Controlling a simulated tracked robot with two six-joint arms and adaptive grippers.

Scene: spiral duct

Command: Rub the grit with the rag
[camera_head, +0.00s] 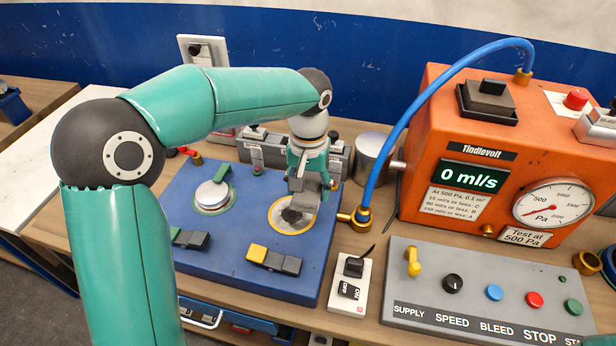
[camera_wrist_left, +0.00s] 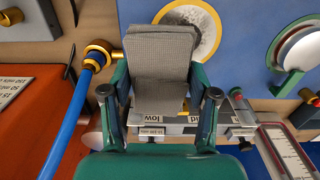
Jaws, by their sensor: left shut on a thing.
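My left gripper (camera_head: 305,178) reaches down over the blue panel and is shut on a grey folded rag (camera_wrist_left: 160,65). In the left wrist view the rag stands out between the two fingers (camera_wrist_left: 159,100). Below it in the head view is a pale round disc with a yellow ring (camera_head: 290,231). A dark patch, apparently the grit (camera_head: 291,215), lies on this disc, partly behind the gripper and rag. I cannot tell whether the rag touches it. The yellow-ringed disc (camera_wrist_left: 208,30) shows behind the rag in the wrist view.
A second disc with a green lever (camera_head: 213,195) sits left on the blue panel (camera_head: 225,255). Two latches (camera_head: 273,260) line its front. A blue hose (camera_head: 392,150) arches to the orange machine (camera_head: 440,120), which reads 0 ml/s. A grey control box (camera_head: 480,280) stands front right.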

